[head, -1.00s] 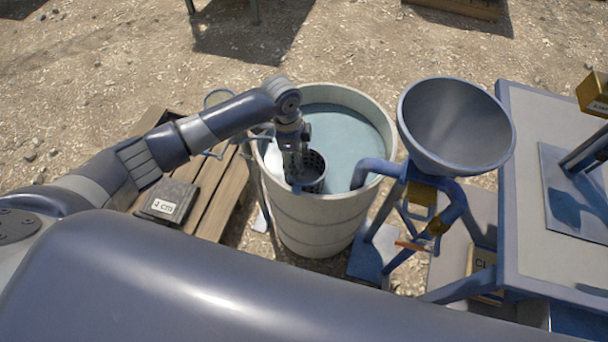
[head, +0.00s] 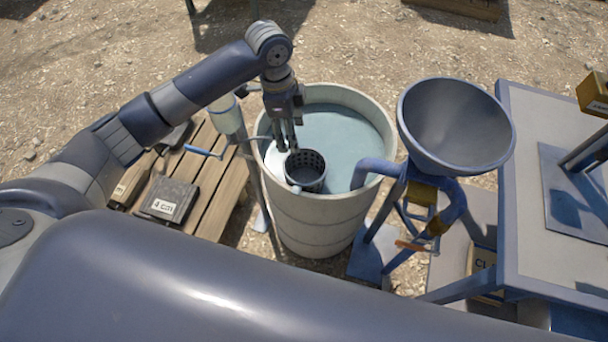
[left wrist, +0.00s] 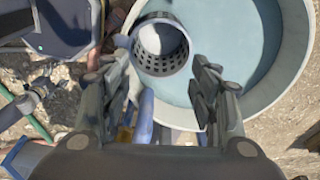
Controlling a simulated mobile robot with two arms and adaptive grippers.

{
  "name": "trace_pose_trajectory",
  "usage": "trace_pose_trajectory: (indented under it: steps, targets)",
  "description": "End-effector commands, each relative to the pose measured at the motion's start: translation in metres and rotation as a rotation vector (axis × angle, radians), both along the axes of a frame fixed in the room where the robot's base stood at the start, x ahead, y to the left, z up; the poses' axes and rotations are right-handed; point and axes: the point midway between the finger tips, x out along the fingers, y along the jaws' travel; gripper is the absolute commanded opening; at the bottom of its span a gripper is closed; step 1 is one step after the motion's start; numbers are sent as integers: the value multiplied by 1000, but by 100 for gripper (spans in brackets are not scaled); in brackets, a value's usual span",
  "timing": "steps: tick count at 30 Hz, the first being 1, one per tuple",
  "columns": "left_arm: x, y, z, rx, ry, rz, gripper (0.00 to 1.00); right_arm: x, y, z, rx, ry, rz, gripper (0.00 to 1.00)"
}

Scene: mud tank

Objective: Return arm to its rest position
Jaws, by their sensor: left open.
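My left arm reaches in from the left in the head view. My left gripper (head: 289,150) points down over the left part of the tank (head: 316,217), a pale round tub of grey-blue liquid. A dark perforated basket (head: 305,168) sits inside the tank near its front left wall. The gripper is just behind and left of the basket in the picture. In the left wrist view the fingers (left wrist: 165,95) are spread with nothing between them, and the basket (left wrist: 160,60) shows beyond them. My right gripper is not in view.
A grey funnel (head: 455,125) on a blue stand is right of the tank, beside a pale table (head: 540,190). A wooden pallet (head: 222,195) at left holds a dark block marked 4 cm (head: 170,201). A stand with a pale cylinder (head: 226,113) and blue crank rises beside the tank.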

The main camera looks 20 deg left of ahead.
Motion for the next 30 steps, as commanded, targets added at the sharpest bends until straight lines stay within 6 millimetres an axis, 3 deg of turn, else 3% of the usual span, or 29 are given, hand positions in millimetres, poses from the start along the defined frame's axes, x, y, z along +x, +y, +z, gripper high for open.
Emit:
trace_pose_trajectory:
  steps: [10, 14, 24, 30]
  targets:
    - [0, 0, 0, -1, 0, 0, 56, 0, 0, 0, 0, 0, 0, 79]
    - [-8, -9, -9, -14, -2, 6, 56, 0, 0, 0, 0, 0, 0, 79]
    - [-78, -69, -54, -153, -48, 198, 56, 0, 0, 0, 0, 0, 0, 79]
    - [-118, -76, -65, -229, -75, 431, 56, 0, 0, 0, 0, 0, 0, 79]
